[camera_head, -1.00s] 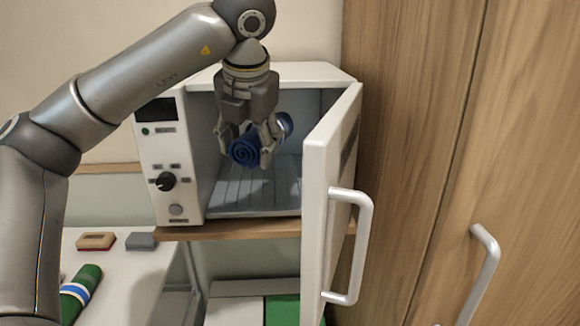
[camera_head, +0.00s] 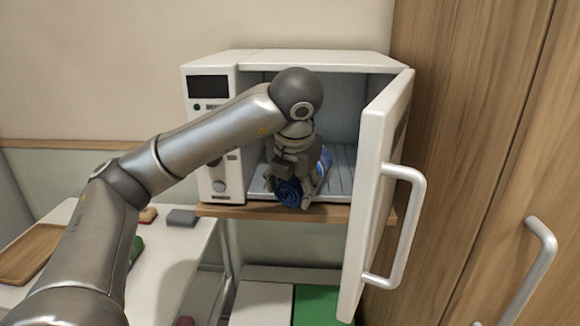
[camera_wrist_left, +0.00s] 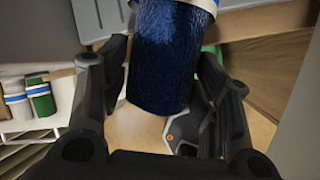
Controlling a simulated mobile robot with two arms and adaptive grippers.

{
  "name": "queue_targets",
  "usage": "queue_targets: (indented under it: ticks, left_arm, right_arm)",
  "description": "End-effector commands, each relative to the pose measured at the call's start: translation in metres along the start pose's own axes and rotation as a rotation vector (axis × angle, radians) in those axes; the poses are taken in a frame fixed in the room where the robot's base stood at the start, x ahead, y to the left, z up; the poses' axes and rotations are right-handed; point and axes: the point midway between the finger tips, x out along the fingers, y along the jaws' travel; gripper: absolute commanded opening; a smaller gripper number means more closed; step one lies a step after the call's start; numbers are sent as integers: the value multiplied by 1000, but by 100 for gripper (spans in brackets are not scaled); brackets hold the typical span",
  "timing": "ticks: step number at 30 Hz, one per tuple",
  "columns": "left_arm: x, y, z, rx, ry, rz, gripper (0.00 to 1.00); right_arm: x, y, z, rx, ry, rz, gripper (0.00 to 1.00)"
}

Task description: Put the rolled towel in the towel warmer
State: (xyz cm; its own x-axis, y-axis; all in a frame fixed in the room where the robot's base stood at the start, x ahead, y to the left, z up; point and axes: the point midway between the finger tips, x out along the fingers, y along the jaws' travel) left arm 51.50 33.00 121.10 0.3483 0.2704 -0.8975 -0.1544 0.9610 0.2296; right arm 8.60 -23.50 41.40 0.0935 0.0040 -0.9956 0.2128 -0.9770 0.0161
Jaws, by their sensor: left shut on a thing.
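The blue rolled towel (camera_head: 287,193) is held in my left gripper (camera_head: 297,196), low in the open front of the white towel warmer (camera_head: 318,60). Its near end shows a spiral, and the far part with a light band is partly hidden by the gripper. In the left wrist view, the towel (camera_wrist_left: 160,55) lies between the two fingers of the left gripper (camera_wrist_left: 165,85). The warmer's door (camera_head: 378,190) stands open on the right. The ribbed warmer floor (camera_head: 342,178) shows beside the towel. I cannot tell whether the towel touches it. My right gripper is out of view.
The warmer stands on a wooden shelf (camera_head: 262,211). The door's handle (camera_head: 415,225) sticks out towards me, near a wooden cupboard (camera_head: 480,130). On the left table are a wooden tray (camera_head: 28,258), a grey block (camera_head: 182,217) and a green roll (camera_head: 136,247) mostly behind my arm.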

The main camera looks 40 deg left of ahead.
Motion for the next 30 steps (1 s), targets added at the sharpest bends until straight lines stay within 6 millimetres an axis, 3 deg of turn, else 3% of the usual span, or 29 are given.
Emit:
queue_targets:
  ticks: [7, 21, 30]
  left_arm:
    - [19, 28, 44, -4, 4, 0, 32]
    - [44, 53, 86, -1, 3, 0, 31]
    - [60, 51, 82, 2, 1, 0, 32]
  right_arm:
    - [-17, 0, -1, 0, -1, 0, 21]
    - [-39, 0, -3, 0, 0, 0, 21]
    - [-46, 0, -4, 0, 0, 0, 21]
